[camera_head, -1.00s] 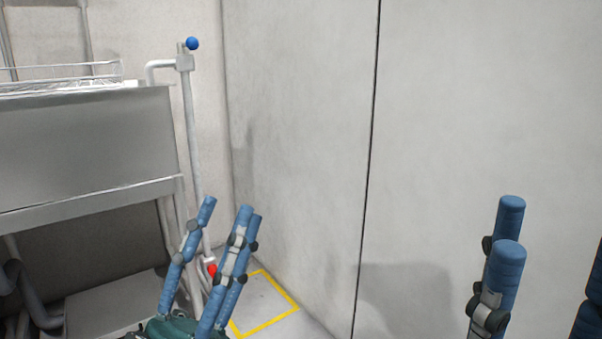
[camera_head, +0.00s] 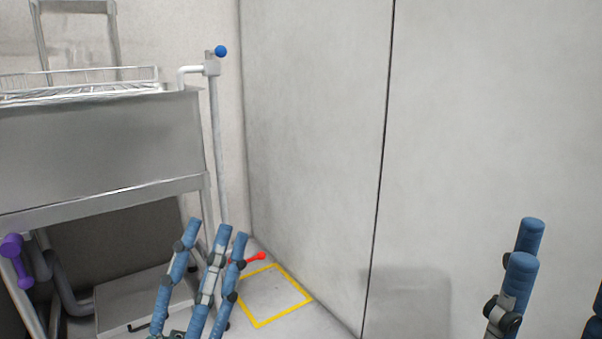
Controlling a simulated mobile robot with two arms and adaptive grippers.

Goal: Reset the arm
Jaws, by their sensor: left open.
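My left gripper (camera_head: 209,243) shows at the lower left of the centre, its blue jointed fingers pointing up. Its fingers stand apart and hold nothing that I can see. Its palm is mostly cut off by the bottom edge. My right gripper (camera_head: 562,285) is at the lower right corner, with two blue fingers close together and part of another at the right edge. A gap shows between them with nothing in it. Its palm is out of view.
A grey metal sink unit (camera_head: 100,150) with a wire rack (camera_head: 80,80) stands at the left. A pipe with a blue knob (camera_head: 220,51) rises beside it. A red handle (camera_head: 256,258) and a yellow floor square (camera_head: 308,297) lie beyond my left gripper. A purple handle (camera_head: 12,247) is far left. Pale wall panels (camera_head: 480,130) fill the right.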

